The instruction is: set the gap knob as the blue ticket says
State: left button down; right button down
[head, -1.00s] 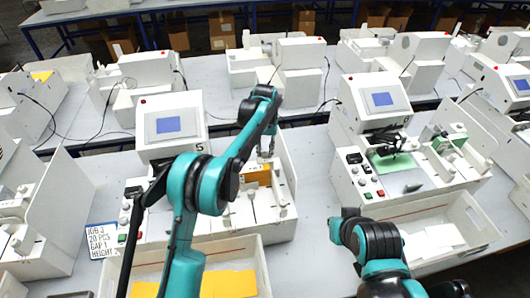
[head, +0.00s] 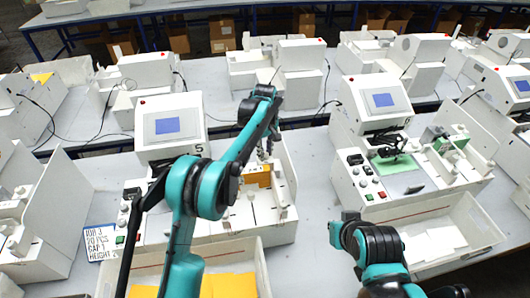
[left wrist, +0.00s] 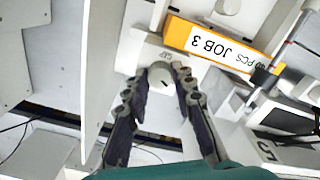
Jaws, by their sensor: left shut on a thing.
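The blue-edged ticket (head: 103,243) lies at the left in the head view. It seems to read JOB 3, 20 PCS, GAP 1 and HEIGHT 2, in small blurred print. The gap knob (left wrist: 160,75) is round and pale grey with a dark pointer mark, beside a small upside-down GAP label in the left wrist view. My left gripper (left wrist: 165,82) is shut on the knob, one finger on each side. In the head view the left gripper (head: 264,155) is small, at the machine, and the knob cannot be made out. My right gripper does not show.
An orange block labelled JOB 3 (left wrist: 215,47) sits close to the knob. The machine's screen housing (head: 170,125) stands left of my left gripper. A tray (head: 262,270) with yellow sheets is in front. A neighbouring machine (head: 372,100) stands right, with a black mechanism over a green sheet.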

aim_at(265, 154)
pick_arm(q)
jog(key=shift+n, duration=0.7)
jog(key=c, duration=1.3)
grip_release()
jog(key=shift+o, duration=0.2)
notch_tip(265, 154, up, 12)
